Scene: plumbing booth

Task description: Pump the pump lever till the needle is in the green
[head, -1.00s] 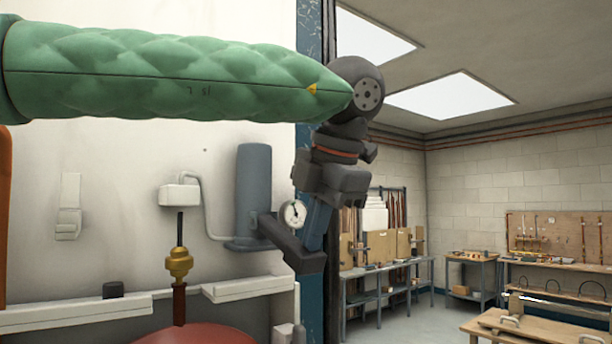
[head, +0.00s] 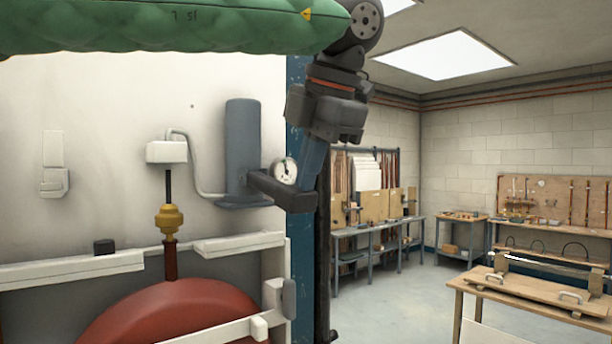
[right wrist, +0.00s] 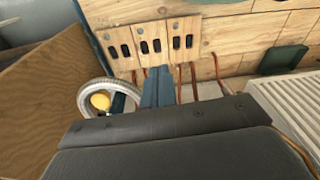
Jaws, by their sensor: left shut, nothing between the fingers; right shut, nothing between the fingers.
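The blue-grey pump cylinder (head: 243,145) stands against the pale wall in the head view. A dark pump lever (head: 275,186) runs from its base down to the right. A small round white gauge (head: 285,170) sits just above the lever; its thin dark needle shows, but no green zone can be made out. My left gripper (head: 310,187) is shut with its blue fingers at the lever's outer end. They seem to touch the lever, but hold nothing. My right gripper (right wrist: 157,75) is shut and empty in the right wrist view, and out of the head view.
A red tank (head: 170,315) with a brass fitting (head: 169,219) stands below, left of the pump. White rails (head: 70,272) line the wall. Workbenches stand at the right. The right wrist view shows a wooden panel (right wrist: 150,45) and a pale wheel (right wrist: 85,100) near the fingers.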

